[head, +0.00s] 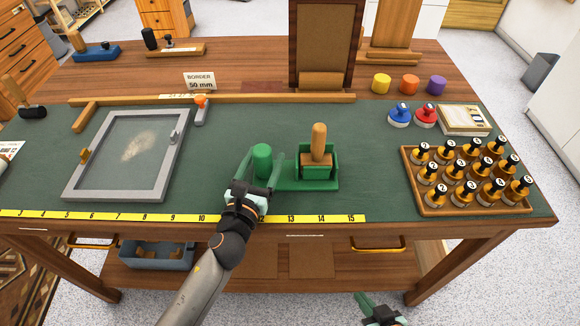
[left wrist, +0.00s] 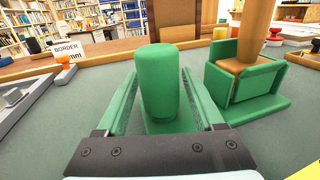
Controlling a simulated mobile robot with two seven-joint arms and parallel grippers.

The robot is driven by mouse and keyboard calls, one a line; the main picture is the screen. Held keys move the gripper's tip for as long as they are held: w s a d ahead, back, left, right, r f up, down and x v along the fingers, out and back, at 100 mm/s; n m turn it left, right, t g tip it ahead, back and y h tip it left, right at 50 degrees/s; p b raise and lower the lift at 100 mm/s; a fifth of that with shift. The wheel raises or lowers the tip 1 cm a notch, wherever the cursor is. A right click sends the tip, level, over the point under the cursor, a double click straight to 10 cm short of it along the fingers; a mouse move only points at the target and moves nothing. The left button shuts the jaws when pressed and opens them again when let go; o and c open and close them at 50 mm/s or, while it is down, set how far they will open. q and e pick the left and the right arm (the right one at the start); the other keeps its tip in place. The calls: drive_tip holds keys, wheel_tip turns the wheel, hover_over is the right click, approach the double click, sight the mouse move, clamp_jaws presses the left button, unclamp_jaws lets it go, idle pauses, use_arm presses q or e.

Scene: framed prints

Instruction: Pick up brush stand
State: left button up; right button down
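The green brush stand (head: 304,185) is on the green mat. It has an upright green post at its left end, which also shows in the left wrist view (left wrist: 159,85), and a box at its right. A brush with a wooden handle (head: 319,142) stands upright in the box. My left gripper (head: 262,168) is open, with one finger on each side of the post; gaps show between post and fingers in the left wrist view. My right gripper (head: 372,305) is low at the bottom edge, off the table, mostly cut off; its opening is unclear.
A grey frame (head: 173,155) lies to the left, a yellow ruler (head: 180,217) along the front edge. A wooden tray of bottles (head: 468,208) stands to the right. A tall brown upright panel (head: 326,40) stands behind. Mat between stand and tray is clear.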

use_arm(q)
clamp_jaws()
idle(0.3)
drive_tip(key=shift+r, duration=0.15)
use_arm(e)
drive_tip(key=shift+r, duration=0.15)
